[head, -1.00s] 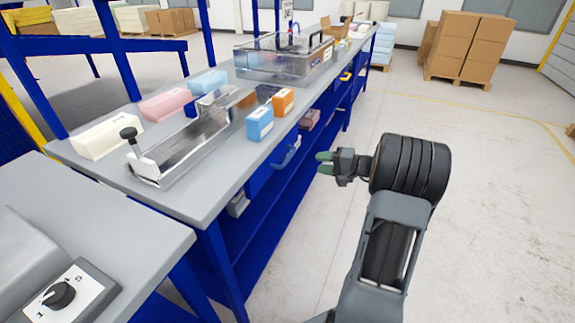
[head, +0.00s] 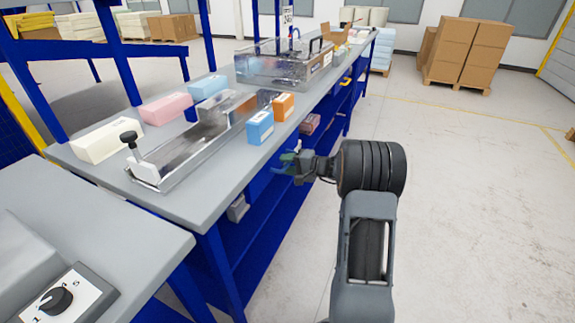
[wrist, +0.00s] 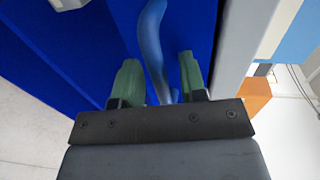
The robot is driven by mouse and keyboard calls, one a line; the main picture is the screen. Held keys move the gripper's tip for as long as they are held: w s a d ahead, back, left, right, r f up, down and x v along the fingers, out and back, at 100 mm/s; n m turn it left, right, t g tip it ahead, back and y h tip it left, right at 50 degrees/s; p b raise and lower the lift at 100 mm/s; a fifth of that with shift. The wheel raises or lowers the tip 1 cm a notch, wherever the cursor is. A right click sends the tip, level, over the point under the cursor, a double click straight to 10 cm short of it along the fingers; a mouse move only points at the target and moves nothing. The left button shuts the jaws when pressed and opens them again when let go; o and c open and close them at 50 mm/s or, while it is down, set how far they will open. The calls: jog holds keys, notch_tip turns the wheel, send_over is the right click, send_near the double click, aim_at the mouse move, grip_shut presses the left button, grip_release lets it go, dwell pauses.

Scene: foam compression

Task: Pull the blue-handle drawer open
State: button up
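The blue handle (wrist: 153,45) is a curved bar on the blue drawer front (wrist: 110,30). In the wrist view it runs down between the two green fingertips of my gripper (wrist: 158,85). The fingers stand apart, one on each side of the handle, with a gap visible on both sides. In the head view my gripper (head: 288,163) is at the drawer under the bench's front edge, and it hides most of the handle there. The drawer looks closed, flush with the bench.
The grey bench top (head: 195,205) holds a clear tray (head: 200,150), foam blocks including a blue one (head: 260,127) and an orange one (head: 283,106), and a clear-sided box (head: 285,65). A blue shelf (head: 265,225) lies below. The floor to the right is clear.

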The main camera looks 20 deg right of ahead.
grip_shut()
dwell(0.3)
dwell(0.3)
